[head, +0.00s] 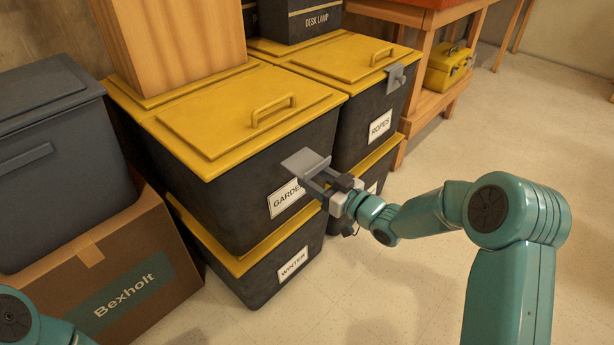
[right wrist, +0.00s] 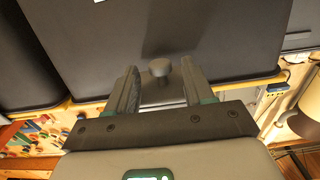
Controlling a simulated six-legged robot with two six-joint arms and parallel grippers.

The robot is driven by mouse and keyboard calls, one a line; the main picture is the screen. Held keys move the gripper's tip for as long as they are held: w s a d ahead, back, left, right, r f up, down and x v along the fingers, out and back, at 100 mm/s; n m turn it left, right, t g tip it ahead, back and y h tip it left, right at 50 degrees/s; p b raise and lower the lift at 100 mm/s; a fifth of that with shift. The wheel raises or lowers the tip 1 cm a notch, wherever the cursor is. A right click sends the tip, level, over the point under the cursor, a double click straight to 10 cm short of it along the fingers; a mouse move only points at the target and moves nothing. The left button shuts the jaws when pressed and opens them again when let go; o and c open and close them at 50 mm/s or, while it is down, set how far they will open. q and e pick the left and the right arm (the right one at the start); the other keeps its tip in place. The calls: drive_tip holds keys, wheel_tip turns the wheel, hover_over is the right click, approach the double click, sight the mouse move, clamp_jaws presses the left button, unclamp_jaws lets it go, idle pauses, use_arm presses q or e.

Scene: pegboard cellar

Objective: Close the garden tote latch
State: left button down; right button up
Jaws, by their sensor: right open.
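The garden tote (head: 215,205) is a dark bin with a yellow lid, stacked on the winter tote. Its lid (head: 245,108) lies flat. The grey latch plate (head: 306,161) sticks out from the tote's front, below the lid rim and above the partly covered GARDEN label (head: 285,198). My right gripper (head: 318,182) is at the latch, just under the plate, with its fingers apart. In the right wrist view a round grey knob (right wrist: 160,68) shows between the open fingers, not gripped. My left gripper is out of frame.
The winter tote (head: 283,275) is below. The ropes tote (head: 365,112) stands behind to the right, with its own latch (head: 397,76). A wooden box (head: 170,45) rests on the lids. A cardboard box (head: 115,262) is at left. Open floor lies right.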

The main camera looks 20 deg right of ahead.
drive_tip(key=shift+x, duration=1.55)
